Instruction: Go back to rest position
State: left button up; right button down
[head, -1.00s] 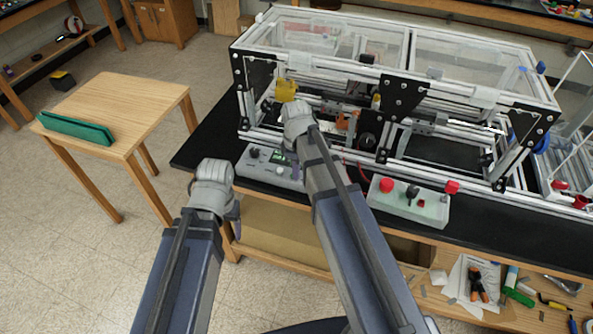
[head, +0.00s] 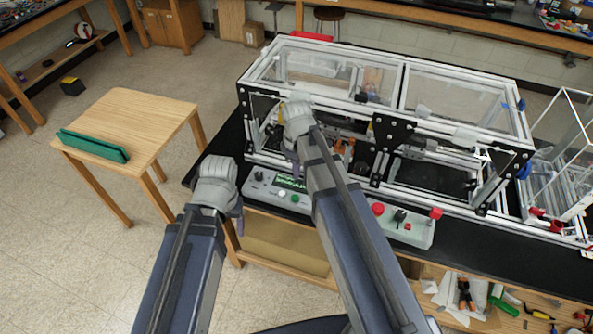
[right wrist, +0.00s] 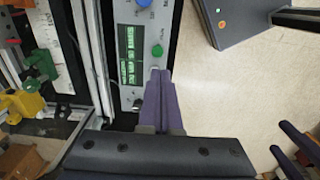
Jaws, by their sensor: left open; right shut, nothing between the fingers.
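My right gripper (right wrist: 158,82) is shut and empty in the right wrist view, its purple fingers together. Its tips appear over the edge of the grey control box (right wrist: 130,20), just below the green button (right wrist: 157,51); I cannot tell whether they touch. In the head view, my right arm reaches over the same box (head: 262,187), and only a purple bit of the right gripper (head: 295,163) shows below the wrist. My left gripper (head: 239,208) is mostly hidden behind its wrist, left of the box and apart from it.
The aluminium extrusion frame (head: 455,67) with clear panels stands on the black bench, close beyond my right arm. A second box with red buttons (head: 412,228) sits to the right. A wooden table (head: 150,118) with a green case (head: 92,146) stands left. Floor between is clear.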

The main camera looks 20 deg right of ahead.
pick_arm(q)
jog(key=shift+r, duration=0.5)
pick_arm(e)
jog(key=shift+r, duration=0.55)
pick_arm(q)
notch_tip(320, 180, down, 12)
jog(key=b, duration=1.1)
jog(key=shift+r, duration=0.15)
pick_arm(e)
jog(key=s+a+f+m+h, duration=0.1)
jog(key=s+a+f+m, duration=0.6)
jog(key=s+a+f, duration=0.3)
jog(key=s+f, duration=0.1)
jog(key=s, duration=0.3)
jog(key=shift+a+f, duration=0.15)
jog(key=shift+f, duration=0.15)
